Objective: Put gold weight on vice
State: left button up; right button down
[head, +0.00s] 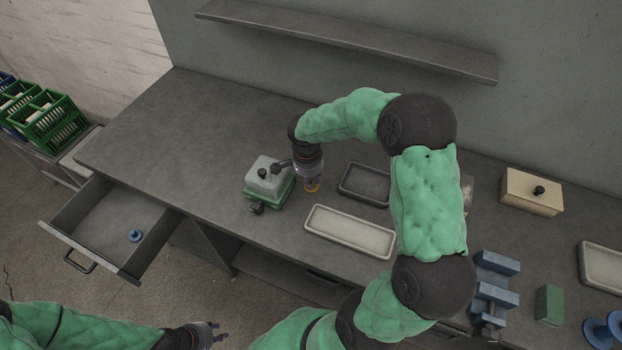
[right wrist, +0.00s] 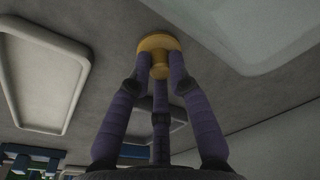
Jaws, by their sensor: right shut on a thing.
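The gold weight (right wrist: 158,42) is a wide disc with a narrower neck, clasped between the fingertips of my right gripper (right wrist: 160,72). In the head view the weight (head: 311,188) shows under my right gripper (head: 312,178), right of the green and grey box. I cannot tell whether it touches the bench. A blue block-like fixture with jaws (head: 497,263), which looks like the vice, stands at the right of the bench, partly beside my right arm. My left gripper (head: 221,333) is low at the bottom left, off the bench, empty with its fingertips apart.
A green box with a grey knobbed top (head: 268,176) stands close left of my right gripper. A dark tray (head: 344,184) and a pale tray (head: 312,226) lie to its right. An open drawer (head: 100,228) juts out left.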

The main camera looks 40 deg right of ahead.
jog(key=shift+f, duration=0.2)
jog(key=c, duration=1.2)
grip_release()
jog(key=shift+o, duration=0.3)
jog(key=shift+r, duration=0.2)
